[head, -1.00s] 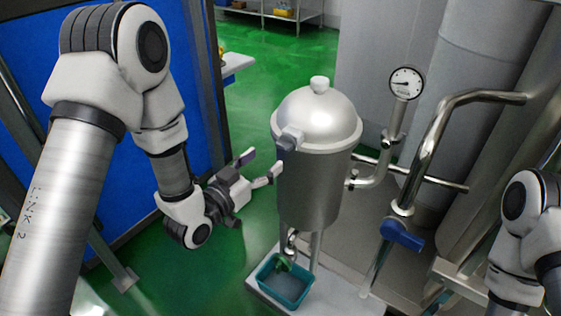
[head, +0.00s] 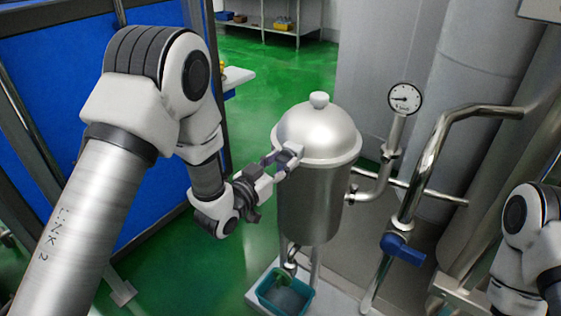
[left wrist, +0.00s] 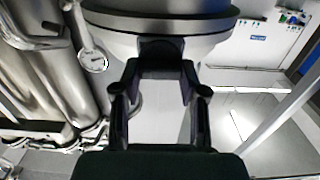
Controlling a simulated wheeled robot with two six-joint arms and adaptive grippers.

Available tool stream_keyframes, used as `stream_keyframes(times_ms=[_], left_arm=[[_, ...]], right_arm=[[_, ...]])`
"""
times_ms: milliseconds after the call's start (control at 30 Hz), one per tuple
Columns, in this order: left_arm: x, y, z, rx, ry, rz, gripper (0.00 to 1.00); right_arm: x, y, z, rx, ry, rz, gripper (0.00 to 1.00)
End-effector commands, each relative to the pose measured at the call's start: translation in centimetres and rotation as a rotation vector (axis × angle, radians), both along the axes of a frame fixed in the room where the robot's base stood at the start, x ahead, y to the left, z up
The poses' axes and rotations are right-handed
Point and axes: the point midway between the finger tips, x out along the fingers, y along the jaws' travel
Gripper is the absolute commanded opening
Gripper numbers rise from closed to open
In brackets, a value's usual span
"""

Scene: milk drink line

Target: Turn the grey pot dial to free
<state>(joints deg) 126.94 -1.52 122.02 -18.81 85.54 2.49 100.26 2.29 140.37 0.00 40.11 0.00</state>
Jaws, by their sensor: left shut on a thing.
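The steel pot (head: 312,190) with a domed lid (head: 315,128) stands at the middle of the head view. Its grey dial (head: 292,149) is on the left side just below the lid. My left gripper (head: 281,160) reaches in from the left and is shut on the dial. In the left wrist view, the dial (left wrist: 160,47) shows dark under the pot's rim, between the fingertips of my left gripper (left wrist: 159,72). The fingers partly hide the dial, and I cannot read its setting. My right gripper is out of view.
A round gauge (head: 404,98) on a steel pipe stands right of the pot. A blue-handled valve (head: 403,248) is on a bent pipe lower right. A teal bin (head: 270,298) sits under the pot's outlet. Green floor is clear behind the pot.

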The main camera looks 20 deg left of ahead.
Motion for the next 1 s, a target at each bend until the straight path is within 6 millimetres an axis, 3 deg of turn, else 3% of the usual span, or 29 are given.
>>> stream_keyframes(times_ms=[467,1000], left_arm=[[0.1,0.1,0.3,-0.121,0.039,0.000,0.07],[0.2,0.3,0.3,-0.568,0.199,-0.001,0.07]], right_arm=[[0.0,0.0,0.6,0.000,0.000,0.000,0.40],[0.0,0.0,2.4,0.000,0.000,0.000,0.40]])
